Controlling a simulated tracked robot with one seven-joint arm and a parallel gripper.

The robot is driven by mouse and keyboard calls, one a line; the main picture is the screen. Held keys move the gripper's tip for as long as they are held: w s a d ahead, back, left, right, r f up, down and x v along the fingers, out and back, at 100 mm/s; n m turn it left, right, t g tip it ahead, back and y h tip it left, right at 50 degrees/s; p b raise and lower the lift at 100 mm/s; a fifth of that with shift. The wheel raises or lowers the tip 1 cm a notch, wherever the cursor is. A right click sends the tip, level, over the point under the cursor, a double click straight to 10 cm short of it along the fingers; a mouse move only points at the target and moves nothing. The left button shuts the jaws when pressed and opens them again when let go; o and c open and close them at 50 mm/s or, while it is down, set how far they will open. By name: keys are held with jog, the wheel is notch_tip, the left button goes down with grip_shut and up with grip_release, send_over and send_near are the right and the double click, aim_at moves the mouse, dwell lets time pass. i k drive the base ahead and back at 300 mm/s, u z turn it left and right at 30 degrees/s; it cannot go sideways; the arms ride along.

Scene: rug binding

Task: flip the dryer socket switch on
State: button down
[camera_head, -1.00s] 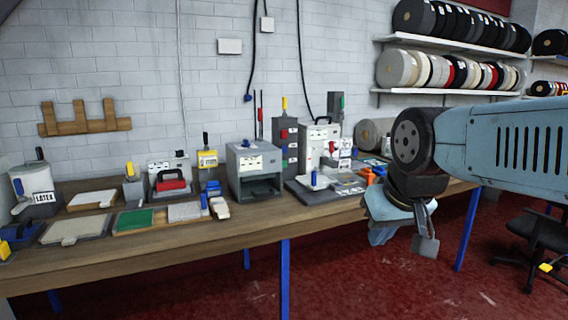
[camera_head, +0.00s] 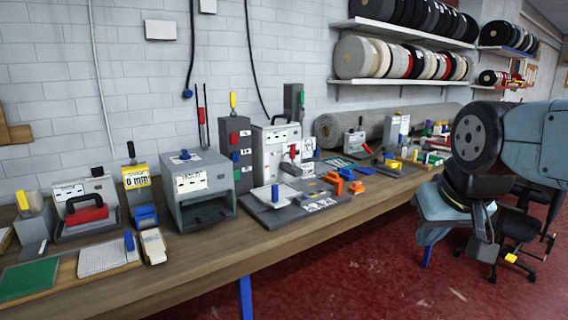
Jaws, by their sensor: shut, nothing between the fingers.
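My gripper (camera_head: 484,253) hangs at the lower right over the red floor, pointing down, in front of a chair and away from the bench. Its fingers look together with nothing held. A white wall plate (camera_head: 160,30) is on the brick wall, and a smaller white box (camera_head: 208,6) with a dark cable sits at the top edge.
The wooden bench (camera_head: 225,256) runs along the wall and holds a grey box machine (camera_head: 197,186), a grey column with coloured switches (camera_head: 236,152) and a white machine (camera_head: 274,150). A black chair (camera_head: 520,225) stands behind my gripper. Red floor (camera_head: 370,285) is open in front.

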aim_at(237, 173)
jog(key=z, duration=0.05)
jog(key=i, duration=1.65)
jog(key=u, duration=0.6)
jog(key=k, duration=0.95)
jog(key=u, duration=0.15)
jog(key=i, duration=0.9)
jog(key=z, duration=0.1)
